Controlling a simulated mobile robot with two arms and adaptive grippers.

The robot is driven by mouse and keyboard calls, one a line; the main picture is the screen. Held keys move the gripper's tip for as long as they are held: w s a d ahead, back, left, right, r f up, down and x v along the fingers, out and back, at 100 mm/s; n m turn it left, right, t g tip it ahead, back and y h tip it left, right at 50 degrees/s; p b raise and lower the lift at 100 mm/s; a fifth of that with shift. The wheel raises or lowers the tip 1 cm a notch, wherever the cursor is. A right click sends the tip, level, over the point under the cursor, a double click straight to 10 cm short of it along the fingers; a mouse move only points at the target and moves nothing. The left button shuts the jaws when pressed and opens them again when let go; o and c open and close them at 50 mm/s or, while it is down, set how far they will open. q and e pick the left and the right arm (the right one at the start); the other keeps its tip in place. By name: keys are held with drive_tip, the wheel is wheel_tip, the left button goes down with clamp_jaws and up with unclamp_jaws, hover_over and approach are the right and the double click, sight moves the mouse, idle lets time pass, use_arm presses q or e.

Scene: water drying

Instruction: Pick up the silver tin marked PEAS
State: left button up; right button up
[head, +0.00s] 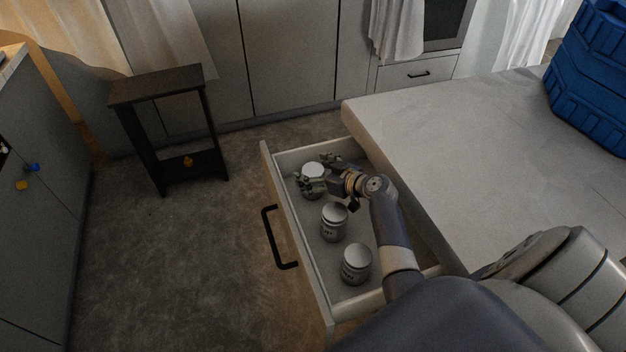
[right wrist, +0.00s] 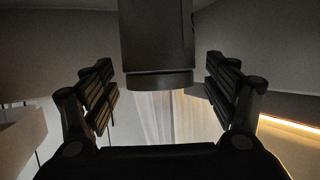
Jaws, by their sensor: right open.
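Three silver tins stand upright in an open drawer in the head view: a far tin (head: 313,172), a middle tin (head: 334,222) and a near tin (head: 355,264). The middle and near tins carry dark lettering too small to read. I cannot tell which is marked PEAS. My right gripper (head: 311,181) is in the drawer at the far tin, its fingers around it. In the right wrist view, the open fingers (right wrist: 160,95) stand on either side of a dark cylinder, the tin (right wrist: 157,40), with gaps on both sides. My left gripper is not in view.
The drawer (head: 294,226) has a black handle (head: 277,238) and low walls close around the tins. A pale countertop (head: 480,130) lies to its right, with a blue crate (head: 590,80) on it. A dark stool (head: 160,88) stands at the left on open floor.

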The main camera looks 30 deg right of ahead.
drive_tip(key=shift+w, duration=0.15)
drive_tip(key=c, duration=1.5)
drive_tip(key=shift+c, duration=0.9)
